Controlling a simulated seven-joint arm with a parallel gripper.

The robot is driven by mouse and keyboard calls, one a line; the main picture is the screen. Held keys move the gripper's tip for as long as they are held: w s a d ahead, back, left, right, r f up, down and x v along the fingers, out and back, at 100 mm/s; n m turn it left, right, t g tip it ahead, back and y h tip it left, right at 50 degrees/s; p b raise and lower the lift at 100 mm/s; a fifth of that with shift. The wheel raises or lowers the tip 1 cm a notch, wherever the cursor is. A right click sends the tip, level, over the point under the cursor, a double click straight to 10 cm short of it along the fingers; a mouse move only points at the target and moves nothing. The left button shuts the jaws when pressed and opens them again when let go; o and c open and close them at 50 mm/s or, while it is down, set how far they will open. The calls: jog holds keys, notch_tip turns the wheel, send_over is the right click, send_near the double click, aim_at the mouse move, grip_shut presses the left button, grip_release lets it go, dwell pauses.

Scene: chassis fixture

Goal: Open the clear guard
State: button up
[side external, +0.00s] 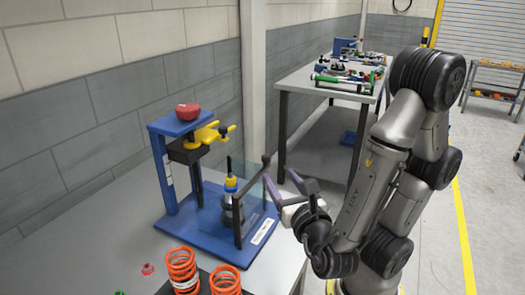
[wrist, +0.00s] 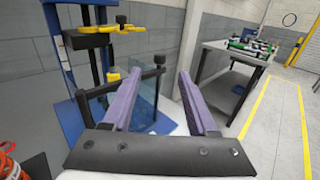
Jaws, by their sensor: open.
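The blue chassis fixture (side external: 168,180) stands on the near table. The clear guard (side external: 254,203) is a see-through panel with dark edge bars, standing upright at the right front of the fixture. A black knob (side external: 266,158) tops one of its bars. In the wrist view the panel (wrist: 143,92) shows behind the left finger, and the knob (wrist: 159,59) appears between the fingertips. My gripper (side external: 279,180) is open and empty, with purple fingers close to the guard's right side. My gripper also shows in the wrist view (wrist: 156,74). I cannot tell whether a finger touches the guard.
A dark spring with a yellow collar (side external: 231,183) stands behind the guard. Orange springs (side external: 183,268) stand at the front. A second table (side external: 300,84) is behind; open floor lies right.

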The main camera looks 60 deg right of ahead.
aim_at(269, 158)
jog(key=shift+x, duration=2.85)
jog(key=x, duration=0.8)
grip_shut()
